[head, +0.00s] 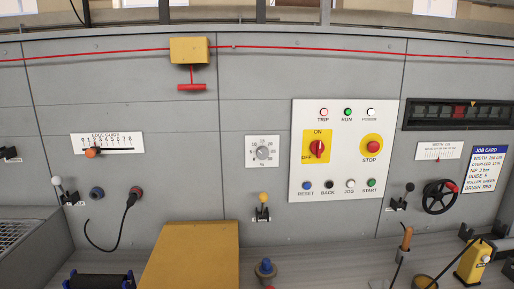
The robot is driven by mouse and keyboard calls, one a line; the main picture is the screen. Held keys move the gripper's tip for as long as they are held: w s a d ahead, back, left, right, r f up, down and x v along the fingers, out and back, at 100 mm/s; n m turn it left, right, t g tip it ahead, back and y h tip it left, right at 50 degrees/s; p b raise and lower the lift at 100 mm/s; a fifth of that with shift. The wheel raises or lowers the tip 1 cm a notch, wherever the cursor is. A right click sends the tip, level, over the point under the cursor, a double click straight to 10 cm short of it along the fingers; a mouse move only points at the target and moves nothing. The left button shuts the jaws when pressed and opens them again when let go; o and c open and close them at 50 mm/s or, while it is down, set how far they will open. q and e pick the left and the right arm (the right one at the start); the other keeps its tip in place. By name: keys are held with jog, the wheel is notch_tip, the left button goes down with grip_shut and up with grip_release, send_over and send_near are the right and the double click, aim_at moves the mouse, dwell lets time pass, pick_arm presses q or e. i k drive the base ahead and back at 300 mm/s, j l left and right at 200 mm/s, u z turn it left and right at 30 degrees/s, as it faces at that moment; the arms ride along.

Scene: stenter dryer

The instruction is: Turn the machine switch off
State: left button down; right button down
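The machine switch (317,149) is a red rotary handle on a yellow plate in the head view, right of the middle. Its handle stands about upright, in line with the ON mark above it. The OFF mark is at the lower left of the plate. The switch sits on a white control panel (337,187) fixed to the grey machine wall. Neither of my grippers shows in the head view, and nothing covers the switch.
A red STOP button (370,146) is right of the switch. Lamps run above and several small buttons below. A dial (263,152) and a yellow-knobbed lever (263,207) are left of the panel. A yellow box (190,256) and loose items stand on the ledge below.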

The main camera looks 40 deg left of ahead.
aim_at(317, 147)
jog(key=u, duration=0.95)
